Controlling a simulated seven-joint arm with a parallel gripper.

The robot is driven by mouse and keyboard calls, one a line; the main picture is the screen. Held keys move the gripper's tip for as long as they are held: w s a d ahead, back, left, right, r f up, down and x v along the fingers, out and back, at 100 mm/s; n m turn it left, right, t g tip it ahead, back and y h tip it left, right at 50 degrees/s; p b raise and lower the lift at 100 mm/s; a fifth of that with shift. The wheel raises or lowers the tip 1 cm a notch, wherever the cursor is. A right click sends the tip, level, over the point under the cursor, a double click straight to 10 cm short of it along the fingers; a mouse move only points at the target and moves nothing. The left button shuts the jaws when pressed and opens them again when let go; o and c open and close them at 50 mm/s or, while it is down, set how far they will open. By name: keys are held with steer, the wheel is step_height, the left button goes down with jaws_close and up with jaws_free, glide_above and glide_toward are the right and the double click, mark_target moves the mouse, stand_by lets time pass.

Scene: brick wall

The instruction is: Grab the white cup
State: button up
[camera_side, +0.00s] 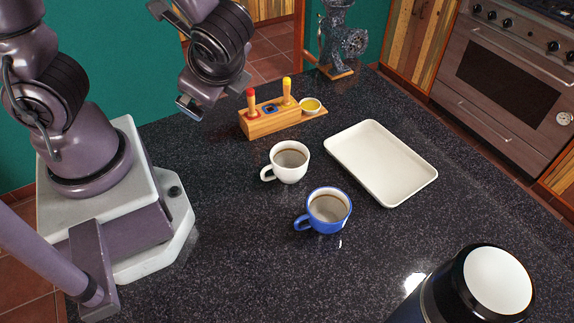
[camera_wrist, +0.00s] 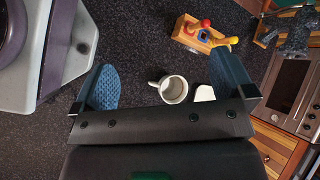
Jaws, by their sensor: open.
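The white cup (camera_side: 289,162) stands upright on the dark speckled counter, its handle pointing left in the side view. In the wrist view the white cup (camera_wrist: 173,89) shows between my fingers, beyond them and not touched. My gripper (camera_side: 190,106) hangs above the counter, up and left of the cup in the side view. It is open and empty; its two blue pads (camera_wrist: 168,84) are wide apart in the wrist view.
A blue cup (camera_side: 327,209) stands close in front of the white cup. A white tray (camera_side: 346,163) lies to the right. A wooden block with coloured handles (camera_side: 270,120) and a grinder (camera_side: 341,40) stand behind. A black cylinder (camera_side: 470,285) is at the front right.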

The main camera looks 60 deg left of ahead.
steer(key=w+d+f+m+t+y, duration=0.25)
steer(key=d+f+m+t, duration=0.4)
steer(key=m, duration=0.55)
steer(key=m+t+h, duration=0.4)
steer(key=m+t, duration=0.1)
steer(key=m, duration=0.4)
glide_toward(279, 168)
steer(key=shift+v, duration=0.75)
steer(key=shift+w+a+f+m, duration=0.15)
steer(key=shift+w+a+m, duration=0.05)
steer(key=shift+w+m, duration=0.1)
steer(key=x, duration=1.2)
steer(key=shift+c, duration=0.2)
steer(key=c, duration=0.9)
